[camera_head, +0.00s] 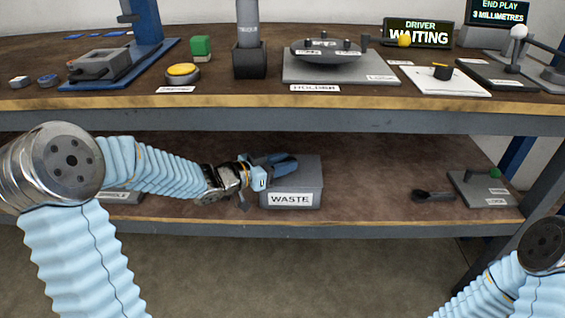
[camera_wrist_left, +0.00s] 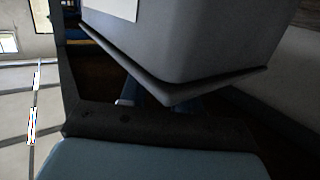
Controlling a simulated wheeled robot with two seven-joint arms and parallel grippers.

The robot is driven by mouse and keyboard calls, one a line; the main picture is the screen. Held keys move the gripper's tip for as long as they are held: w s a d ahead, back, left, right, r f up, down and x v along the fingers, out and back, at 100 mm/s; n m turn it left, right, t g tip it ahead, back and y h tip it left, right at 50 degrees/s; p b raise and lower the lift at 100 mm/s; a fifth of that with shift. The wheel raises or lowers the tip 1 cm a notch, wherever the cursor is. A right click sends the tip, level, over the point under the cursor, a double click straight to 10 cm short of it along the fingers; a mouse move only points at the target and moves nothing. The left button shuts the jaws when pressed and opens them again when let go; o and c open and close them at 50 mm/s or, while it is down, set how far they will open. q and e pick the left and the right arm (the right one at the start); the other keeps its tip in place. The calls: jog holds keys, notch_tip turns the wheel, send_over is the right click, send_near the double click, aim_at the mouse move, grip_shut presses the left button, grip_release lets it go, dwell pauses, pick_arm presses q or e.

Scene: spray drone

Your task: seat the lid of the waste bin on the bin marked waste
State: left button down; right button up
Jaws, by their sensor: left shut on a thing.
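The grey waste bin (camera_head: 313,193), with a white WASTE label, stands on the lower shelf. Its grey lid (camera_head: 310,167) appears as a flat top at the bin's mouth, level as far as I can see. In the left wrist view the bin wall (camera_wrist_left: 190,45) fills the upper middle, with a dark projecting rim (camera_wrist_left: 175,97) along its edge. My left gripper (camera_head: 284,164) reaches in from the left over the bin and is shut on the lid. The gripped part is hidden by the blue fingers. I cannot tell whether the lid touches the rim all round. My right gripper is out of view.
The upper bench (camera_head: 220,100) overhangs the lower shelf (camera_head: 370,190). A dark tool (camera_head: 432,195) and a small grey fixture (camera_head: 483,188) lie to the right. A labelled plate (camera_head: 120,197) is left, behind my arm.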

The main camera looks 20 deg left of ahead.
pick_arm(q)
jog(key=c, duration=0.7)
grip_release()
jog(key=shift+c, duration=0.2)
jog(key=p+v, duration=0.1)
jog(key=v, duration=1.2)
jog(key=shift+s+a+p, duration=0.2)
jog(key=shift+s+p, duration=0.1)
